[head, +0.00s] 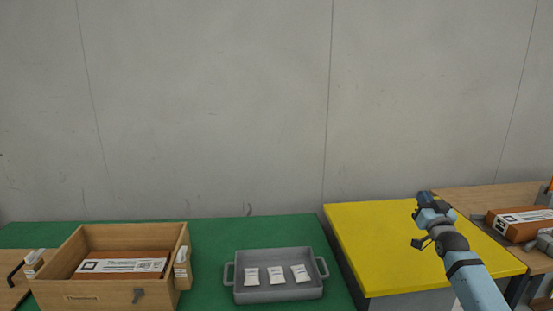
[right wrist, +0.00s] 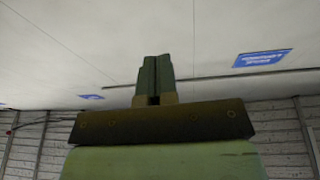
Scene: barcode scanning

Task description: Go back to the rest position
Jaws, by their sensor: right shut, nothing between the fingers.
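My right gripper (head: 424,196) is raised over the yellow table (head: 375,238) at the right of the head view. In the right wrist view its two fingers (right wrist: 156,75) are together and hold nothing. Behind them are only the ceiling and upper wall, so the gripper points upward. My left gripper is not in view.
A wooden box (head: 75,292) holding an orange-brown package (head: 120,265) stands on the green table (head: 213,262). A grey tray (head: 280,294) with three white packets (head: 276,275) is beside it. Another orange-brown package (head: 515,224) lies on the wooden table (head: 480,197) at far right.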

